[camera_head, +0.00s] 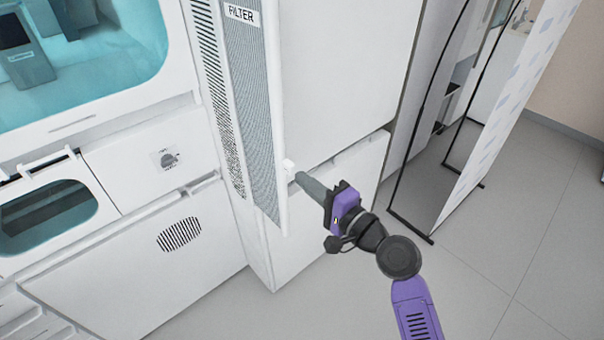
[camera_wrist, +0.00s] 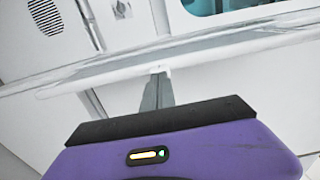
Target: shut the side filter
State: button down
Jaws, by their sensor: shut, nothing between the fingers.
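The side filter (camera_head: 247,90) is a tall, narrow white panel with a grey mesh and a FILTER label, at the middle of the head view. It appears to stand out from the cabinet side at an angle; how wide the gap is I cannot tell. A small white catch (camera_head: 290,168) sits on its right edge. My gripper (camera_head: 302,178) is shut and empty, with its fingertips at or very near this catch. In the wrist view the closed fingers (camera_wrist: 157,88) point at the long white panel edge (camera_wrist: 100,76); whether they touch it I cannot tell.
The white cabinet (camera_head: 345,70) stands behind and right of the filter. A machine with a teal window (camera_head: 85,60) is on the left. A black-framed standing panel (camera_head: 500,110) stands to the right. The grey floor (camera_head: 530,250) at lower right is clear.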

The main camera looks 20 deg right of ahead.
aim_at(259, 144)
jog(key=shift+x, duration=0.85)
jog(key=b+x, duration=0.4)
jog(key=x, duration=1.1)
jog(key=shift+f, duration=0.15)
jog(key=shift+w+a, duration=0.1)
jog(key=shift+w, duration=0.35)
jog(key=shift+w+a+r, duration=0.1)
jog(key=shift+w+r, duration=0.05)
jog(key=shift+r, duration=0.15)
